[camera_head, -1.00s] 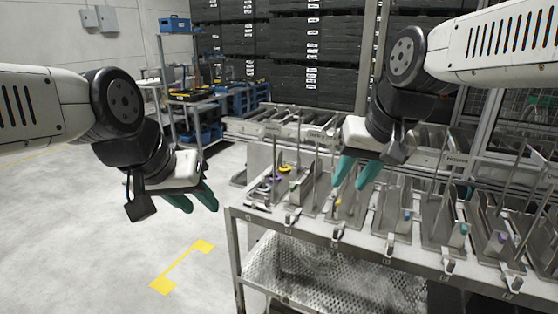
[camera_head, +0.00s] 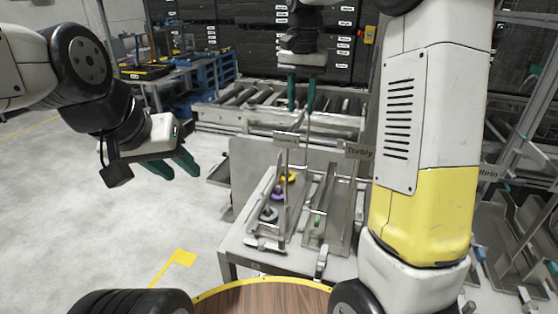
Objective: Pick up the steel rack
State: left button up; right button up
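Several narrow steel racks with tall uprights and name plates stand on a steel table (camera_head: 243,250); which one the task means I cannot tell. The left steel rack (camera_head: 262,232) holds a yellow, a purple and a grey ring-shaped piece. Beside it stands another steel rack (camera_head: 335,228) with a small green part. My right gripper (camera_head: 301,106) points down, open and empty, beyond and above these racks in the picture. My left gripper (camera_head: 184,173) is open and empty over the floor, left of the table. My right arm hides the table's middle.
A roller conveyor (camera_head: 230,118) runs behind the table. Black stacked crates (camera_head: 245,45) fill the back. A cart with blue crates (camera_head: 225,72) stands at the back left. More racks (camera_head: 520,240) are at the right. The floor at left is clear.

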jog(key=shift+w+f, duration=0.2)
jog(key=shift+w, duration=0.1)
notch_tip(320, 180, down, 8)
jog(key=shift+w+r, duration=0.2)
jog(key=shift+r, duration=0.05)
jog(key=shift+d+f, duration=0.1)
jog(key=shift+f, duration=0.15)
dwell(0.4)
jog(key=shift+c, duration=0.2)
grip_shut()
jog(key=shift+w+r, duration=0.1)
jog(key=shift+r, duration=0.05)
dwell(1.1)
